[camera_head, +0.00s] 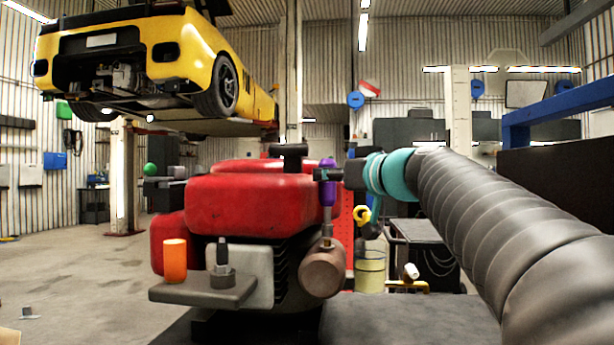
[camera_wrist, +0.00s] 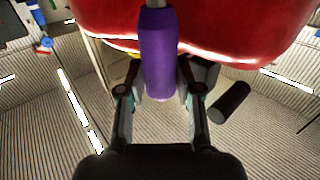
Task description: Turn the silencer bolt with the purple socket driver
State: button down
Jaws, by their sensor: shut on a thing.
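The purple socket driver (camera_head: 328,183) stands upright beside the red engine, its grey shaft pointing down. My gripper (camera_head: 331,174) is shut on the driver's handle, reaching in from the right. In the wrist view the purple handle (camera_wrist: 158,55) lies between the two fingers of my gripper (camera_wrist: 160,95). The brown, rounded silencer (camera_head: 323,270) is low on the engine's right front. The shaft's lower end meets a small bolt-like piece (camera_head: 327,243) on top of the silencer. I cannot tell whether the socket is fully seated on it.
The red engine (camera_head: 252,203) fills the middle. A grey shelf (camera_head: 205,292) at its front carries an orange cylinder (camera_head: 175,261) and a small dark part (camera_head: 222,262). A yellow container (camera_head: 370,272) stands behind at right. A yellow car (camera_head: 150,55) is raised at back left.

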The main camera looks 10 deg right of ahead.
jog(key=shift+r, duration=0.2)
jog(key=shift+r+p, duration=0.8)
jog(key=shift+r, duration=0.35)
